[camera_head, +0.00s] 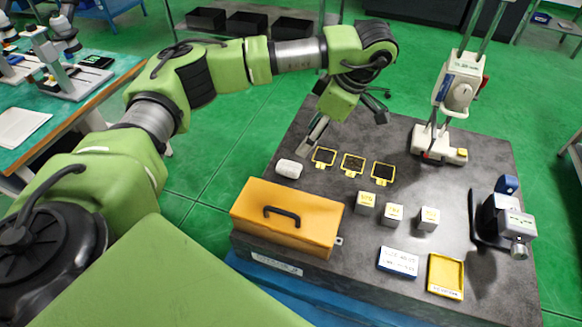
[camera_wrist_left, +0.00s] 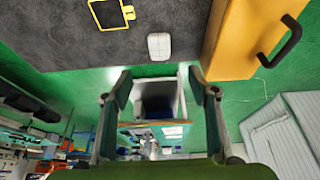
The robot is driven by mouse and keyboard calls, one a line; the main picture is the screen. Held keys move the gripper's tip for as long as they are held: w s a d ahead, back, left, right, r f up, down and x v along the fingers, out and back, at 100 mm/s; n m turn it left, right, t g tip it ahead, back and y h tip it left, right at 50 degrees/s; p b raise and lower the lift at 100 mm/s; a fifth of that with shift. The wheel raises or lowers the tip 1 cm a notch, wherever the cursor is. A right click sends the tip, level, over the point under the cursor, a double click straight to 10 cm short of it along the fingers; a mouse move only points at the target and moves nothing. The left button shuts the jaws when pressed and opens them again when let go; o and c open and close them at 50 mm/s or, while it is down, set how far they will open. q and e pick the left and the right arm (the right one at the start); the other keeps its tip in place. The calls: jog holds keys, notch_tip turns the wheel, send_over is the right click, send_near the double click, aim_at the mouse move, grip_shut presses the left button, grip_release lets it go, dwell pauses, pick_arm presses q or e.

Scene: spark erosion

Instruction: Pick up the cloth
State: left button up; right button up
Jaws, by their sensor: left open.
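A small white folded cloth (camera_head: 289,168) lies on the dark table top near its left edge, just behind the orange box. In the left wrist view the cloth (camera_wrist_left: 159,46) lies ahead of the fingertips, roughly centred between them and apart from them. My left gripper (camera_head: 307,148) is above the table, just behind and slightly right of the cloth. In the left wrist view its two fingers (camera_wrist_left: 160,85) are spread wide with nothing between them. My right gripper is not in view.
The orange box (camera_head: 286,216) with a black handle stands close in front of the cloth. A stand (camera_head: 447,110) rises at the back right. Green floor (camera_head: 215,160) lies left of the table.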

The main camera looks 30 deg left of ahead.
pick_arm(q)
send_over(290, 166)
jog(key=d, duration=0.2)
notch_tip(290, 166, down, 8)
jog(key=shift+w+r, duration=0.15)
jog(key=shift+r, duration=0.05)
jog(key=p+x, duration=0.1)
jog(key=x, duration=0.3)
jog(key=shift+f+p, duration=0.15)
jog(key=shift+p, duration=0.15)
jog(key=shift+a+f, duration=0.15)
jog(key=shift+f, duration=0.2)
jog(key=c, duration=1.1)
